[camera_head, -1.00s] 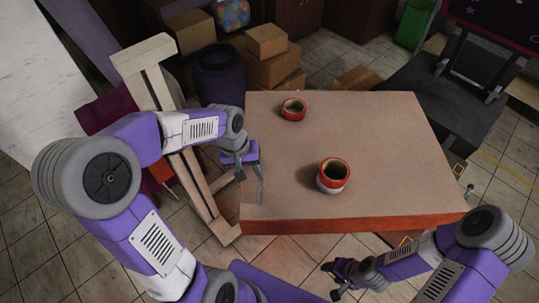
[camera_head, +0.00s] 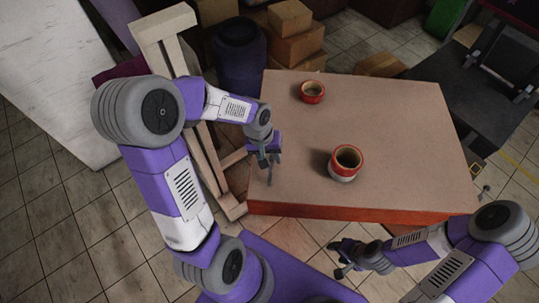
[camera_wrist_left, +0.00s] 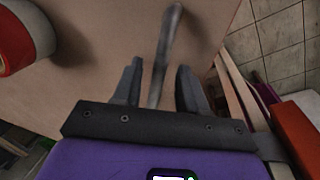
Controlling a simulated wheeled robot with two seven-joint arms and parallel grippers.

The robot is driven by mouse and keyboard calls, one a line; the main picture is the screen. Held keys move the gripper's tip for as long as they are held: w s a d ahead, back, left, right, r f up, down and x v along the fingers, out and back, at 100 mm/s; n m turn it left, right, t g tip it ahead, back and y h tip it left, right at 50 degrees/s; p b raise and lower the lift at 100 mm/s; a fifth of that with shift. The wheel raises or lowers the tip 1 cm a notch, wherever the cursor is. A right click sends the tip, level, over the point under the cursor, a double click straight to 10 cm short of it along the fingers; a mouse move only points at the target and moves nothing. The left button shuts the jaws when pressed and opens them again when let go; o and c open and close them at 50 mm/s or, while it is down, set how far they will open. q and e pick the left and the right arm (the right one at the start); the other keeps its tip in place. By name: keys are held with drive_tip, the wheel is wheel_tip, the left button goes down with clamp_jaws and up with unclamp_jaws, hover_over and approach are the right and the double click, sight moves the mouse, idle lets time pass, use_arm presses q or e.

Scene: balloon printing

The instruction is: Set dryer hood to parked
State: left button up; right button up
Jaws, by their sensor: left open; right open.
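I cannot pick out a dryer hood for certain. A dark, flat-topped machine (camera_head: 447,88) with a raised dark panel stands at the upper right of the head view, cut by the frame edge. My left gripper (camera_head: 266,165) is open above the left edge of the table (camera_head: 400,130). In the left wrist view its fingers (camera_wrist_left: 157,80) stand apart on either side of a thin grey rod (camera_wrist_left: 169,40). I cannot tell whether they touch it. My right gripper (camera_head: 336,259) is open and empty below the table's front edge.
A red-and-white can (camera_head: 345,175) and a smaller red can (camera_head: 312,98) stand on the table. A wooden frame (camera_head: 205,150) stands at its left, near my left arm. Cardboard boxes (camera_head: 297,47) and a dark barrel (camera_head: 240,65) are behind. The table's right half is clear.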

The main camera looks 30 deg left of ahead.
use_arm(q)
drive_tip(key=shift+c, duration=0.2)
drive_tip(key=shift+w, duration=0.1)
clamp_jaws()
